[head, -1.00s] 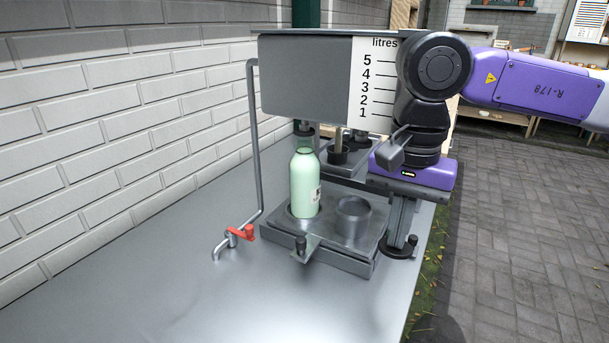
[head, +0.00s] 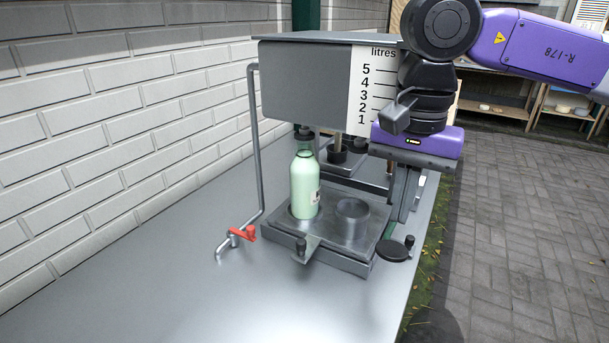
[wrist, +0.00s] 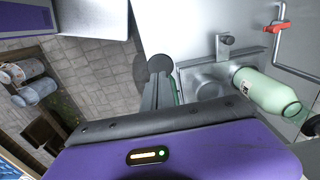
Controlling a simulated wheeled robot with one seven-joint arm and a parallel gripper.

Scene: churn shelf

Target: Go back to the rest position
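My gripper (head: 404,218), a purple hand with grey fingers, points down at the right side of the filling machine. A pale green bottle (head: 305,185) stands upright on the machine's grey base plate (head: 322,240), left of my gripper. The bottle also shows in the wrist view (wrist: 265,90).
The grey tank (head: 306,80) with a litres scale (head: 364,95) stands left of my wrist, very close to it in the picture. A pipe with a red-handled tap (head: 243,233) is on the left. The front of the metal counter (head: 170,300) is clear. A brick wall runs along the left.

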